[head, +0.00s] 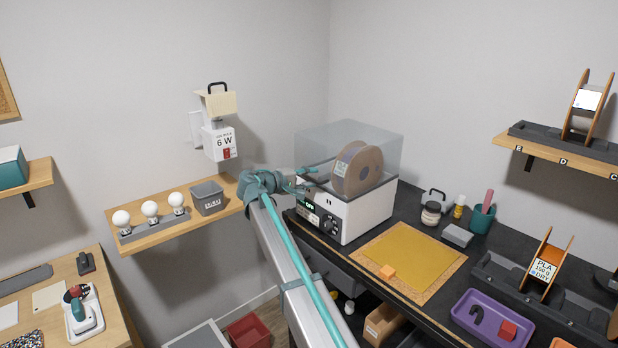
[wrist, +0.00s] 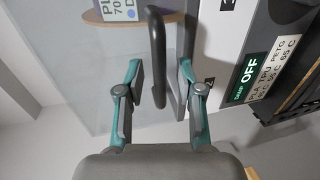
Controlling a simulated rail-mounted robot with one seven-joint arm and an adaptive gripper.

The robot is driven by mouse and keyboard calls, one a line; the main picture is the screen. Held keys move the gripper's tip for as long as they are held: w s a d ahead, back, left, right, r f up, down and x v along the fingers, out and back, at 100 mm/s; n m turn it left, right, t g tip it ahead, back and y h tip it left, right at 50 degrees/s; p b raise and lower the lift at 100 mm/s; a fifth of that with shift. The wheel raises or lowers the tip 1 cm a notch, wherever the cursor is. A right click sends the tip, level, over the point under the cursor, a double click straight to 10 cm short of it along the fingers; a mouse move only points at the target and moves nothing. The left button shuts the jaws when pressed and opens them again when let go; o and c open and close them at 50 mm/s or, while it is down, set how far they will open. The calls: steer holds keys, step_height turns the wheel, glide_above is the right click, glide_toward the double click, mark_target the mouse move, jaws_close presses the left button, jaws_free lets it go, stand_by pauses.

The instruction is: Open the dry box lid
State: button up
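The dry box (head: 362,215) is a white machine with a dark control panel on its front. Its clear lid (head: 385,143) is down over a large brown spool (head: 368,172). In the wrist view the clear lid (wrist: 50,60) fills the left side, and a dark bar handle (wrist: 156,50) stands out from its front. My gripper (head: 304,180) is at the lid's front left. In the wrist view my gripper (wrist: 157,82) is open, with the handle between its fingers. Small gaps seem to show beside the bar.
A wooden shelf (head: 143,241) with bulbs and a grey bin (head: 208,197) is left of my arm. A yellow mat (head: 410,255) with an orange block (head: 388,272) lies right of the box. The space above the lid looks clear.

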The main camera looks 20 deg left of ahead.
jaws_close()
stand_by(0.4)
